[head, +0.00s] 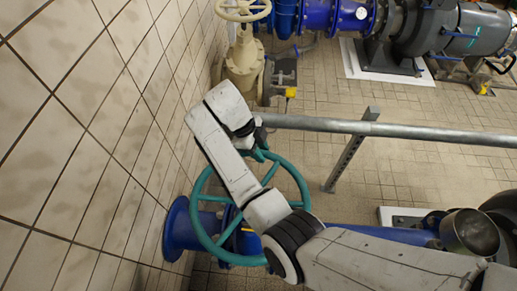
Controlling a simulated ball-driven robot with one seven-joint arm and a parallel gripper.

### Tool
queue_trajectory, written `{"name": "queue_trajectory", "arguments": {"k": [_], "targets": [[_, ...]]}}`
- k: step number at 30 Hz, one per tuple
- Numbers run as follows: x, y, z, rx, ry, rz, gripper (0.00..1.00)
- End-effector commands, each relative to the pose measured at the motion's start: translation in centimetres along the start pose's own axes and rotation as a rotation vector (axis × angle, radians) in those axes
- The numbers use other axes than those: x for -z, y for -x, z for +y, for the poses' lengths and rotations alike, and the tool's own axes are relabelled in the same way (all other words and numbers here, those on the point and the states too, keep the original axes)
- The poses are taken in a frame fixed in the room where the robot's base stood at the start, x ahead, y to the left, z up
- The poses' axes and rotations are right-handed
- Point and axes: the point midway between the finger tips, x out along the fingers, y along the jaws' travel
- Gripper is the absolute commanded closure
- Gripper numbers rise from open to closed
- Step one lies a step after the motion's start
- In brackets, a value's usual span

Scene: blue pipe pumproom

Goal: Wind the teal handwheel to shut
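The teal handwheel (204,232) is a large spoked ring in the lower middle of the head view, in front of a blue pipe flange (179,229). My white arm crosses over its right side and hides part of the rim and hub. My gripper (259,152) is at the upper rim of the handwheel, beside or around it. The wrist hides most of the fingers, so I cannot see whether they are closed on the rim.
A tiled wall (70,130) runs close along the left. A grey metal rail (420,131) with a post (350,155) crosses behind the wheel. A cream handwheel (243,9) and valve (243,66) stand at the top. Blue pipes and a grey pump (470,30) are at the top right.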

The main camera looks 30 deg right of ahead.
Motion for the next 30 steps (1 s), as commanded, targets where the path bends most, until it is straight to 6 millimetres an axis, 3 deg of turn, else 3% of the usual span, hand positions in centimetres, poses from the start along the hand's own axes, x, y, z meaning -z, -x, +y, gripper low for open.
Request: {"name": "queue_trajectory", "arguments": {"k": [6,16,30], "targets": [[0.0,0.0,0.0,0.000,0.001,0.000,0.49],[-0.1,0.7,0.0,0.001,0.002,-0.002,0.49],[0.0,9.1,0.0,0.000,0.002,-0.003,0.49]]}}
